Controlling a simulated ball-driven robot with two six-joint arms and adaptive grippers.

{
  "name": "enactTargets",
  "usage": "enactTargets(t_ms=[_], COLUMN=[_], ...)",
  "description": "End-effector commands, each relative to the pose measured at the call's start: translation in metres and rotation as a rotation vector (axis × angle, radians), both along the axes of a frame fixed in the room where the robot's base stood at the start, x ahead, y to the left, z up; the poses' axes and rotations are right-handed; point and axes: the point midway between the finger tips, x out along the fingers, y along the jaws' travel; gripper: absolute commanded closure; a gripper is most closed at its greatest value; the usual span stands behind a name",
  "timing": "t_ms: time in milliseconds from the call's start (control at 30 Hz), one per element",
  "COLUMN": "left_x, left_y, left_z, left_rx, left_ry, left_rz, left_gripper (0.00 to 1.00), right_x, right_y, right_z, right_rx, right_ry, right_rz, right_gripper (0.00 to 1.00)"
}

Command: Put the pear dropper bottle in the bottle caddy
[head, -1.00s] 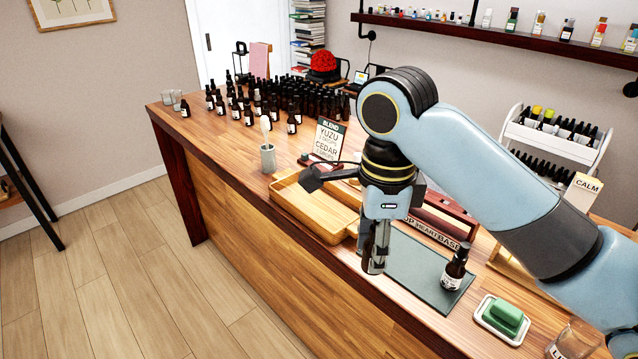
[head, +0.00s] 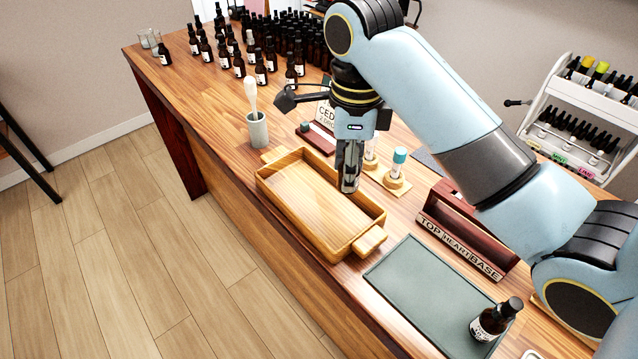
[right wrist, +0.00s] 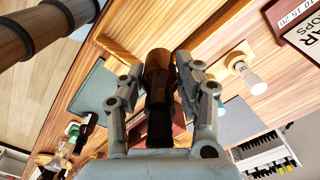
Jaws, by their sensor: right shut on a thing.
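My right gripper (head: 348,186) is low over the back right side of the light wooden tray (head: 300,226). In the right wrist view its fingers (right wrist: 160,75) are shut on a dark amber bottle (right wrist: 158,88). Its label does not show, so I cannot read whether it is pear. In the head view the fingers mostly hide the bottle. A red-brown caddy (head: 461,246) marked TOP, HEART, BASE stands to the right of the tray, apart from the gripper. My left gripper is not in view.
A green-grey mat (head: 430,295) bears another dropper bottle (head: 496,320). Small stands with vials (head: 397,170) are behind the tray, right of the gripper. A grey cup (head: 257,130) and many bottles (head: 290,40) stand further left. A white rack (head: 590,105) is at right.

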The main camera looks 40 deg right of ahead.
Motion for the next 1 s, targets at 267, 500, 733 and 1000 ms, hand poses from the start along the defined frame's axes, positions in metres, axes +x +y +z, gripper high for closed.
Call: enactTargets(t_ms=[267,500,733,1000], left_x=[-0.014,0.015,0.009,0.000], left_y=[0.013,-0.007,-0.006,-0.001], left_z=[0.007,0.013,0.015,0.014], left_rx=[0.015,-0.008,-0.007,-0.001], left_ry=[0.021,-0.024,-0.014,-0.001], left_rz=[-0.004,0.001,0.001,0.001], left_gripper=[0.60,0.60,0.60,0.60], right_x=[0.048,0.052,0.053,0.052], right_y=[0.020,0.022,0.022,0.022], right_z=[-0.028,-0.052,-0.073,-0.075], right_rx=[-0.001,-0.002,-0.001,-0.002], right_ry=[0.001,0.006,0.000,0.001], right_rz=[0.000,0.001,0.001,0.001], right_gripper=[1.00,1.00,1.00,1.00])
